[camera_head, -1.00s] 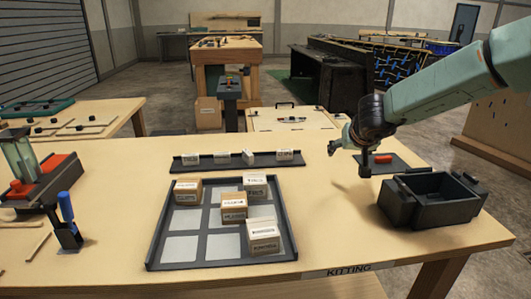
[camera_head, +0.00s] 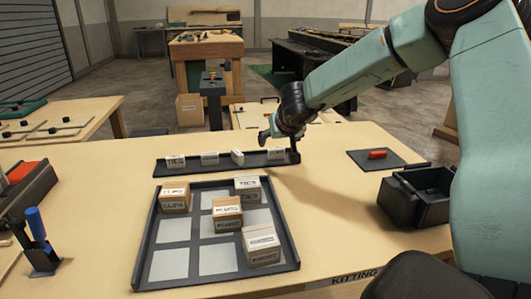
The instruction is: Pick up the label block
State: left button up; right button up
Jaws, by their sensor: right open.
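A dark rack (camera_head: 190,170) at the back of the table holds several small white label blocks. From left to right these are one reading TIES (camera_head: 175,162), one with small print (camera_head: 210,158), one turned at an angle (camera_head: 237,157), and one at the right end (camera_head: 276,154). My right gripper (camera_head: 268,137) is open and empty, just above and behind the right-end block. I cannot tell whether it touches that block. My left gripper is not in view.
A dark tray (camera_head: 150,235) in front holds several labelled boxes in its cells. A black bin (camera_head: 415,197) stands right, with a red piece (camera_head: 378,154) on a dark mat (camera_head: 365,163) behind it. A blue-handled clamp (camera_head: 38,235) stands left. Table between rack and mat is clear.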

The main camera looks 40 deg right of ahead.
aim_at(276, 148)
jog(key=shift+d+f, duration=0.2)
jog(key=shift+f, duration=0.2)
jog(key=d+f+b, duration=0.1)
jog(key=w+d+f+b, duration=0.1)
jog(key=shift+w+f, duration=0.3)
jog(key=shift+f, duration=0.05)
jog(key=shift+w+f+b, duration=0.55)
jog(key=shift+w+f, duration=0.3)
jog(key=shift+w, duration=0.1)
jog(key=shift+w+d+f, duration=0.3)
jog(key=shift+d+f, duration=0.05)
jog(key=shift+d, duration=0.05)
jog(key=shift+a+r, duration=0.15)
jog(key=shift+a, duration=0.1)
jog(key=shift+c, duration=1.3)
jog(key=shift+d, duration=0.15)
jog(key=c, duration=0.5)
jog(key=shift+c, duration=1.4)
